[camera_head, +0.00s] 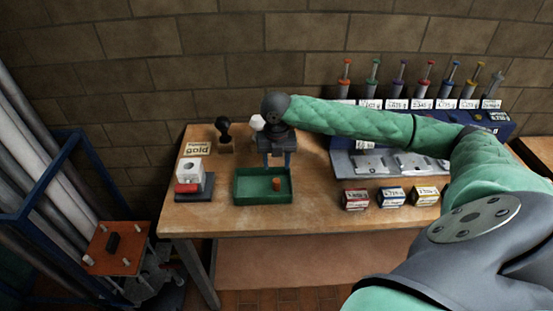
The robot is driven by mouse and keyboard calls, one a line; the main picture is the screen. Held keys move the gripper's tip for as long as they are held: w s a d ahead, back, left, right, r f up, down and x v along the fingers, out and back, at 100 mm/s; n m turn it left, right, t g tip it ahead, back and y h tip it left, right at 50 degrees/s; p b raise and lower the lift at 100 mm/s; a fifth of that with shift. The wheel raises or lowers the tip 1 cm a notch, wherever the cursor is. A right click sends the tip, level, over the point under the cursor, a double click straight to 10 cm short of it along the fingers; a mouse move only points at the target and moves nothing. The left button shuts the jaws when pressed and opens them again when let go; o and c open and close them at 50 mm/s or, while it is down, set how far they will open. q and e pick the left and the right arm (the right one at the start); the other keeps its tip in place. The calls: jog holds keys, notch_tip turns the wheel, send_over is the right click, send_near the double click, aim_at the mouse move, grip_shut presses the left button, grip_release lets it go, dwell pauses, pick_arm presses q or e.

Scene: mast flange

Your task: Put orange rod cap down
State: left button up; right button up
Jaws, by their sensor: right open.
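The orange rod cap (276,184) stands in the right half of a shallow green tray (244,199) on the wooden workbench. My right gripper (276,164) is over the back edge of the tray, behind and above the cap. Its two fingers point down and are apart, with nothing seen between them. The cap looks clear of the fingers. My right arm, in a green quilted sleeve, reaches in from the right across the bench. My left gripper does not show.
Left of the tray are a white and red block on a dark base (188,182), a sign reading gold (197,150) and a black-knobbed stamp (224,135). Small labelled boxes (391,196) stand at the front right. Several coloured-top plungers (422,82) stand in a rack behind.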

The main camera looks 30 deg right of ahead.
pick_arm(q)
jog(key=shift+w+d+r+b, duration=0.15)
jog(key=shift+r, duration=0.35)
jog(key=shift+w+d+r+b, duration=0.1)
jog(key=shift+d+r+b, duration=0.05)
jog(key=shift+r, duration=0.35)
pick_arm(e)
jog(key=shift+r, duration=1.4)
